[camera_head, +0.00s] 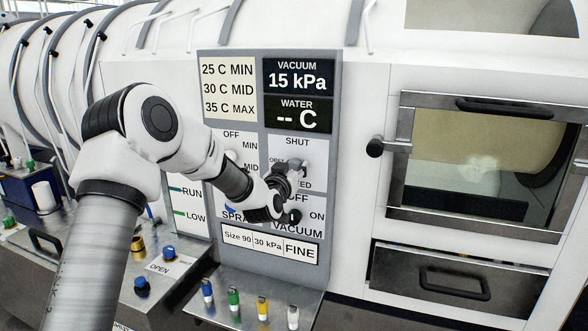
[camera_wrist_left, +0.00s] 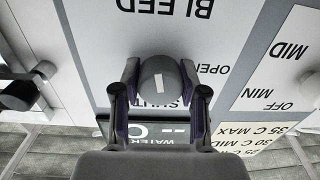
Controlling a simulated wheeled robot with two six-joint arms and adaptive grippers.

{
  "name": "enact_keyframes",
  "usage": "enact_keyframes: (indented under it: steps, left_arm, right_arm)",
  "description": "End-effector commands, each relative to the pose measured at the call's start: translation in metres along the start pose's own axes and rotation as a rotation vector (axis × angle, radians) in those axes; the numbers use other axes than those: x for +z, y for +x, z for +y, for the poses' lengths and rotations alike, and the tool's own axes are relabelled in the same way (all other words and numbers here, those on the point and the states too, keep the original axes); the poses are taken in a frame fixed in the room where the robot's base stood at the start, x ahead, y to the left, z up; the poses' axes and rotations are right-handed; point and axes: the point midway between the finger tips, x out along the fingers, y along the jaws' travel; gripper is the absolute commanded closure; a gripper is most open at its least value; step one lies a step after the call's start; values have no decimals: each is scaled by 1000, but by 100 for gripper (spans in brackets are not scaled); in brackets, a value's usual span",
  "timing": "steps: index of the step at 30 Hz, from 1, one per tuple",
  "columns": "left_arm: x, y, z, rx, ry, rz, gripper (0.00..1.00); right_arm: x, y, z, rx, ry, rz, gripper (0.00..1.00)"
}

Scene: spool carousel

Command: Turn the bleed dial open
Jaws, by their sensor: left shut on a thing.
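The bleed dial (camera_wrist_left: 158,78) is a dark grey round knob with a short white mark, seen upside down in the left wrist view. SHUT is printed below it there, OPEN to its right and BLEED above. The white mark lies on the side towards SHUT. My left gripper (camera_wrist_left: 159,88) has one finger on each side of the dial and is shut on it. In the head view my left gripper (camera_head: 283,182) is at the panel and hides most of the dial. My right gripper is in neither view.
The control panel (camera_head: 256,238) has other controls close around the dial, including the vacuum switch (camera_head: 293,216) below it. A display reads 15 kPa (camera_head: 298,82). A door handle (camera_head: 375,147) sticks out to the right. Coloured plugs (camera_head: 234,298) stand on a ledge below.

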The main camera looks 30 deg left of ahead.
Motion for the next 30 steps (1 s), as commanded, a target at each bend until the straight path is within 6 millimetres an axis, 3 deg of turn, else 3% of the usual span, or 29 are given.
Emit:
enact_keyframes:
  steps: [30]
  left_arm:
    - [0, 0, 0, 4, 917, 28, 92]
  right_arm:
    - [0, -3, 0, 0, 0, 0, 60]
